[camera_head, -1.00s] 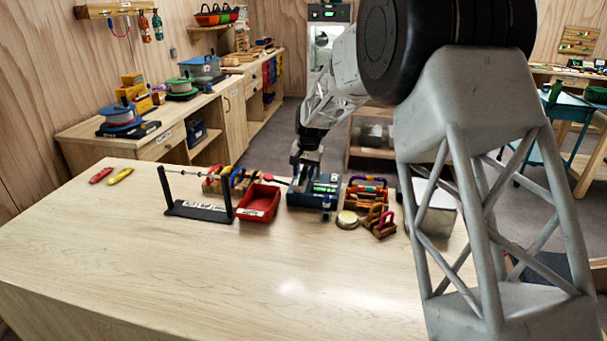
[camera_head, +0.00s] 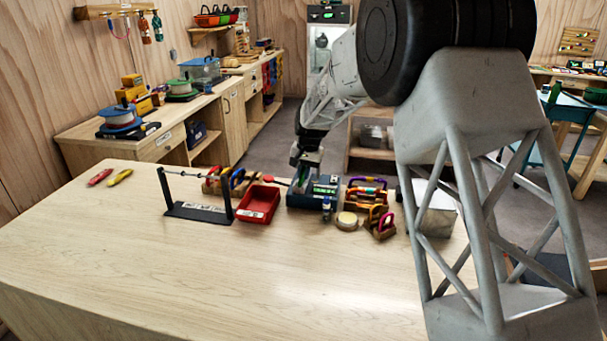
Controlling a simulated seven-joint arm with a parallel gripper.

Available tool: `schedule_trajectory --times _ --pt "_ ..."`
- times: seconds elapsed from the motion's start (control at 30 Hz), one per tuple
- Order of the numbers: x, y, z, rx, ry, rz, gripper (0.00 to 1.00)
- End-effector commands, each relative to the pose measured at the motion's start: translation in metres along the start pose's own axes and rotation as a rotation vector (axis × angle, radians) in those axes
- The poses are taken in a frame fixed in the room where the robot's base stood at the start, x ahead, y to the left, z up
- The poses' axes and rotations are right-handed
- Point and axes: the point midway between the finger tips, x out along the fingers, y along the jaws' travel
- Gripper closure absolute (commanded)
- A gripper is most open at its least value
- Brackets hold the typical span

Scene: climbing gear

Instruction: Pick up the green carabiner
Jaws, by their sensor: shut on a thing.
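My gripper (camera_head: 302,178) points down over the left part of a blue box (camera_head: 300,199) on the wooden table. Its fingers reach into or just behind the box. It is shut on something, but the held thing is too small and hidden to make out. Small green and white shapes (camera_head: 326,183) show in the right part of the box; I cannot tell whether one of them is the green carabiner.
A red tray (camera_head: 258,204) and a black stand with a rod (camera_head: 199,210) are left of the box. A rack of coloured carabiners (camera_head: 366,194), a round tan disc (camera_head: 347,221) and a wooden block (camera_head: 380,222) are to the right. The table's front is clear.

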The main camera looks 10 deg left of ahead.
Motion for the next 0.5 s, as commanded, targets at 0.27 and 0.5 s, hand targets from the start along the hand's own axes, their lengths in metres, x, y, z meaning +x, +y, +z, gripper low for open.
schedule_trajectory --times 0.27,0.5 --pt "-0.014 -0.002 0.0 0.0 0.003 -0.001 1.0" --pt "-0.036 -0.003 0.004 0.001 0.001 0.001 1.0"
